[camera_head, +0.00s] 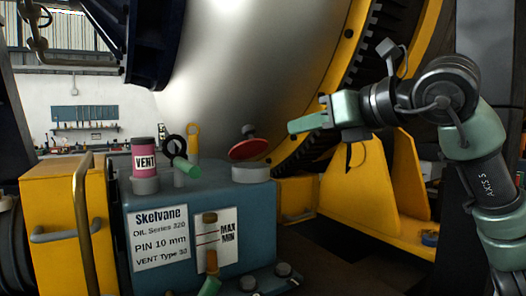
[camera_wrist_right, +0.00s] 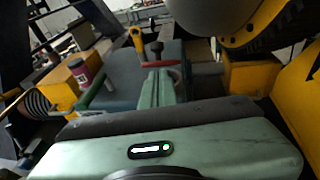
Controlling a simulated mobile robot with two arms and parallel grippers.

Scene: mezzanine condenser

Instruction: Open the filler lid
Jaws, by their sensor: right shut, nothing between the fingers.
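The filler lid (camera_head: 249,149) is a red disc with a dark knob on top. It sits tilted over a pale round neck (camera_head: 251,173) on the blue-grey tank, its right side higher than its left. In the right wrist view the lid (camera_wrist_right: 173,65) shows partly behind my fingers. My right gripper (camera_head: 296,126) is shut and empty, up and to the right of the lid, with a visible gap in the head view. Its closed fingers also show in the right wrist view (camera_wrist_right: 158,84). My left gripper is out of view.
A large metal drum (camera_head: 255,65) with a yellow rim rises behind. A yellow bracket (camera_head: 375,190) stands right.

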